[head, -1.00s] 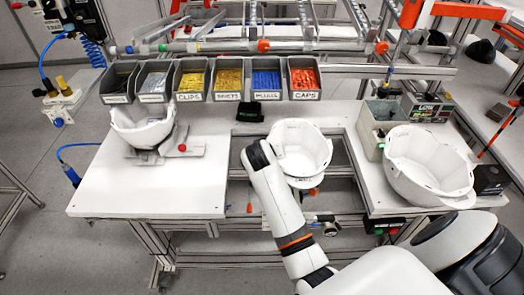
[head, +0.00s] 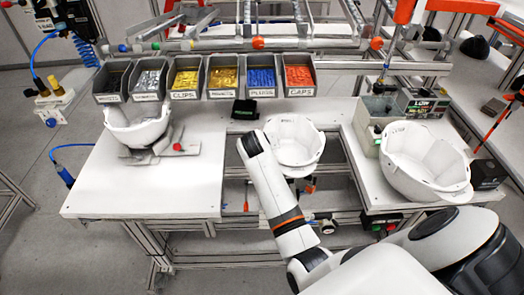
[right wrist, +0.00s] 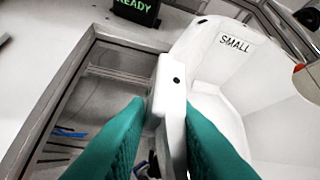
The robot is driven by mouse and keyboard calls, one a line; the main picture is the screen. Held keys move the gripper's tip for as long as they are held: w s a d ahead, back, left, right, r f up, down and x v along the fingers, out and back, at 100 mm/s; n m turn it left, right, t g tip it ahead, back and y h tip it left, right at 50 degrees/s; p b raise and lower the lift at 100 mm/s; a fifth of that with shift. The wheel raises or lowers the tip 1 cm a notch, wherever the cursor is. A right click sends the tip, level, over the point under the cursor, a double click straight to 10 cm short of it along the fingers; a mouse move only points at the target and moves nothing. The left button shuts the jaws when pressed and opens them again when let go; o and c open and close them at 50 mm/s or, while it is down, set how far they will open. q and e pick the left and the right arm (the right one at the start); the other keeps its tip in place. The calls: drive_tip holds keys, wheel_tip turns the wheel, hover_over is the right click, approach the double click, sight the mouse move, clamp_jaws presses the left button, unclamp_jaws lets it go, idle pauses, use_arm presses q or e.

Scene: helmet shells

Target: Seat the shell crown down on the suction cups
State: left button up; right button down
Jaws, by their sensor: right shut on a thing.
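The white shell (head: 294,146) is open side up with its crown down, over the cut-out in the middle of the bench. In the right wrist view the shell (right wrist: 235,75) carries the word SMALL. My right gripper (right wrist: 166,120) has its two teal fingers closed on the rim of this shell, one on each side of a rim tab. In the head view my forearm hides this gripper. The suction cups are hidden under the shell, so I cannot tell whether it touches them. My left gripper is not in view.
A larger white shell (head: 425,160) stands at the right. Another white shell (head: 136,128) sits on a grey holder at the left. Labelled bins (head: 236,80) line the back. A small black READY display (head: 246,109) stands behind the cut-out. The left bench top (head: 150,190) is clear in front.

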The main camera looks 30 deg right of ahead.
drive_tip(key=shift+w+d+f+b, duration=0.35)
drive_tip(key=shift+w+d+b, duration=0.1)
drive_tip(key=shift+w, duration=0.25)
drive_tip(key=shift+f+b, duration=0.85)
drive_tip(key=shift+f, duration=1.1)
drive_tip(key=c, duration=1.2)
unclamp_jaws()
drive_tip(key=shift+o, duration=0.2)
drive_tip(key=b+v, duration=0.2)
drive_tip(key=v, duration=1)
drive_tip(key=shift+b, duration=0.35)
